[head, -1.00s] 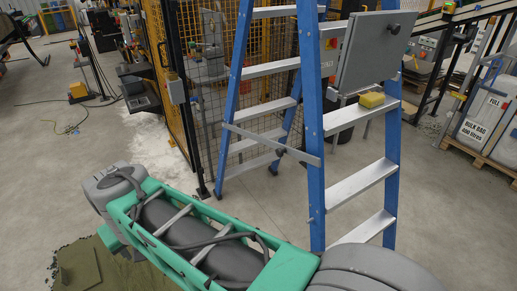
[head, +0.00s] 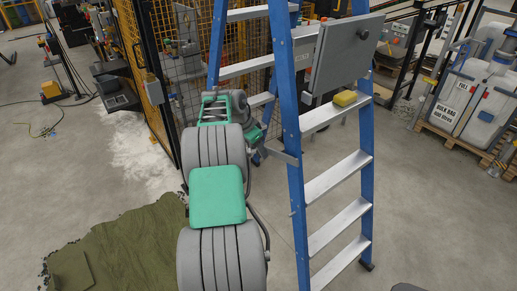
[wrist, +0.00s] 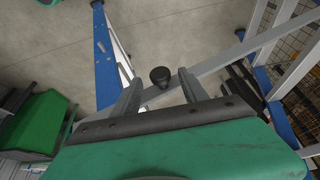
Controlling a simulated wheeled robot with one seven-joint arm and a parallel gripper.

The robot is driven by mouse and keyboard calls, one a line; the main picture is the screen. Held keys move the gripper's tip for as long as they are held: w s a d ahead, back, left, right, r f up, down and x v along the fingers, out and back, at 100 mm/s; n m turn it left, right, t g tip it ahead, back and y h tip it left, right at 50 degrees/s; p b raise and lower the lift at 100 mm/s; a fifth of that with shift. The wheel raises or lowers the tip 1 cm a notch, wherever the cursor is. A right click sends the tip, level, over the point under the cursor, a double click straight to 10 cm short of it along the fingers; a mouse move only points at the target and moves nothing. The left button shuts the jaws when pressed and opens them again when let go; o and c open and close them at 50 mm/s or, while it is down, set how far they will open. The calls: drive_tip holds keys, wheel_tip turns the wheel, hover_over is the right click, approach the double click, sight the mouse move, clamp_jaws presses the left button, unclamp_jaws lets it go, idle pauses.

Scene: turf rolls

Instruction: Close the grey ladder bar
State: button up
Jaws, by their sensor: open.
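The grey ladder bar (wrist: 235,52) runs across the wrist view between the blue ladder legs, rising to the right. It looks nearly straight, and a black knob (wrist: 160,76) shows on it. My gripper (wrist: 159,78) is open, with one finger on each side of the knob in this view; I cannot tell whether they touch it. In the head view a short end of the bar (head: 284,156) shows by the front blue leg of the ladder (head: 289,125). My arm hides the rest, and the fingers are not clear there.
A grey box (head: 343,55) and a yellow sponge (head: 345,98) are on the upper ladder. A mesh fence (head: 182,90) stands behind it. A green turf sheet (head: 130,245) lies front left. Bulk bags (head: 475,100) stand on a pallet at right.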

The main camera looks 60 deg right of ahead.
drive_tip(key=shift+x, duration=0.8)
drive_tip(key=shift+c, duration=0.2)
drive_tip(key=shift+w, duration=0.1)
clamp_jaws()
idle(0.5)
